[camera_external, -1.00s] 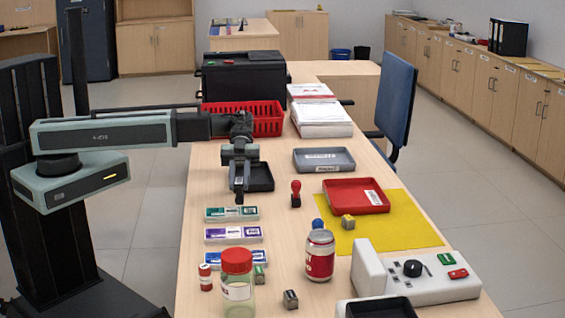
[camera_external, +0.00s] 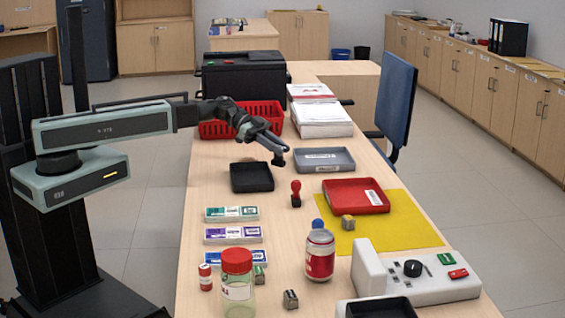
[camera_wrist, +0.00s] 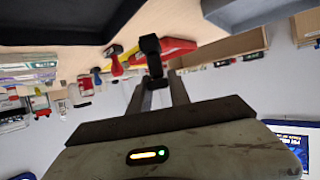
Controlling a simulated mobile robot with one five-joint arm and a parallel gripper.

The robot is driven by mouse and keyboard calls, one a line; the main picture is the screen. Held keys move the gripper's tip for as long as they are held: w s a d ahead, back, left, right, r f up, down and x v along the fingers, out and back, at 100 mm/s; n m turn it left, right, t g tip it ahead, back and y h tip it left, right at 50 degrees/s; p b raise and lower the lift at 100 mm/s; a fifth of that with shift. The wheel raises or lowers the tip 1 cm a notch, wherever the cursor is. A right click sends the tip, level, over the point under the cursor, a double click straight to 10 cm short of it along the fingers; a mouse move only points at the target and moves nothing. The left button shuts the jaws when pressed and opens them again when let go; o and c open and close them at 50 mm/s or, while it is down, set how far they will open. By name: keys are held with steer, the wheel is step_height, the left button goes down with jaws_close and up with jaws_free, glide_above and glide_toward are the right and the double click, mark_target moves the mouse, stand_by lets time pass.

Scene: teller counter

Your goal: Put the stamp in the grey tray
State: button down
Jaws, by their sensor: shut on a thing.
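My gripper (camera_external: 275,149) is shut on a small dark stamp (camera_external: 278,159) and points down and right above the counter. In the wrist view my gripper (camera_wrist: 155,82) holds the black stamp (camera_wrist: 150,46) between its fingertips. The grey tray (camera_external: 340,167), with a white label on its front, lies just right of the held stamp. It also shows at the top right of the wrist view (camera_wrist: 260,14). The stamp looks outside the tray, near its left edge; its exact height is hard to tell.
A black tray (camera_external: 251,189) lies left and nearer. A red-handled stamp (camera_external: 296,194) stands in front of the grey tray, with a red tray (camera_external: 357,208) on a yellow mat (camera_external: 415,230). A red basket (camera_external: 214,129) and paper stack (camera_external: 321,130) stand behind.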

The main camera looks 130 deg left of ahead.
steer(key=s+a+n+y, duration=0.4)
steer(key=s+a, duration=0.2)
steer(key=a, duration=0.2)
steer(key=shift+m+g, duration=0.3)
steer(key=shift+g, duration=0.2)
steer(key=w+a, duration=0.3)
steer(key=a, duration=0.1)
steer(key=w+a+b, duration=0.1)
steer(key=w+a, duration=0.2)
steer(key=a, duration=0.1)
steer(key=w+a+f, duration=0.1)
steer(key=w+a, duration=0.2)
steer(key=a, duration=0.2)
steer(key=shift+w, duration=0.2)
steer(key=b, duration=0.4)
glide_above(323, 162)
step_height(323, 162, down, 4)
steer(key=shift+w+f, duration=0.1)
steer(key=shift+r, duration=0.3)
steer(key=shift+f, duration=0.25)
steer(key=c, duration=1.2)
jaws_free()
steer(key=shift+r, duration=0.1)
steer(key=shift+d, duration=0.1)
steer(key=shift+r, duration=0.15)
